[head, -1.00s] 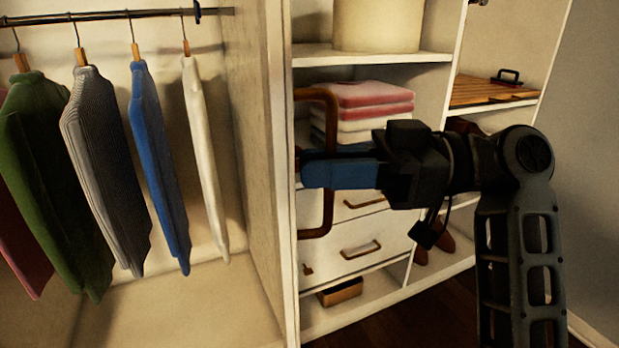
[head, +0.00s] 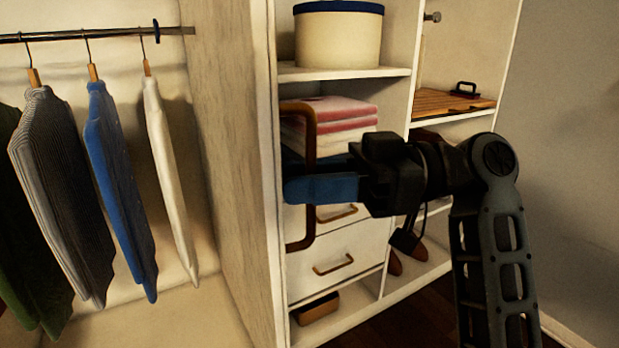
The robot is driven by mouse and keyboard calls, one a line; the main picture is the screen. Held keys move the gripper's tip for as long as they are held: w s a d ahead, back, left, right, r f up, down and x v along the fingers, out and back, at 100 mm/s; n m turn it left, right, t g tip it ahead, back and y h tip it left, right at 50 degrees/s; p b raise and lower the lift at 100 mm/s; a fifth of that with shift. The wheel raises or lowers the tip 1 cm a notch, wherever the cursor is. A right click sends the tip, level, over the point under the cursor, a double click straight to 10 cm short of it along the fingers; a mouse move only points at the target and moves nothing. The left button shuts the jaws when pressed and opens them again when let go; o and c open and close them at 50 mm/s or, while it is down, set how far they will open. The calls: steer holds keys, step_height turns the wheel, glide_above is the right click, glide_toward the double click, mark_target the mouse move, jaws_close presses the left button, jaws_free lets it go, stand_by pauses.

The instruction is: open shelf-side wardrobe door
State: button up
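A long brown C-shaped handle (head: 309,135) stands upright on the right side of a pale panel (head: 232,190) between the hanging space and the shelves. The panel is seen nearly edge-on, so I cannot tell how much of it is the door. My gripper (head: 290,188) reaches in from the right at the handle's middle height. Its blue finger crosses in front of the handle, with the tip just left of the bar, close to the panel edge. The finger hides part of the bar. Whether the fingers are closed on it is not clear.
The shelves behind hold a round box (head: 338,40), folded towels (head: 335,112), drawers (head: 335,262) and a wooden board (head: 450,102). Several garments (head: 118,180) hang from a rail at left. A bare wall (head: 565,170) is at right.

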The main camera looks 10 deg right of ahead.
steer(key=d, duration=0.7)
steer(key=shift+s+d, duration=0.25)
steer(key=shift+d, duration=0.15)
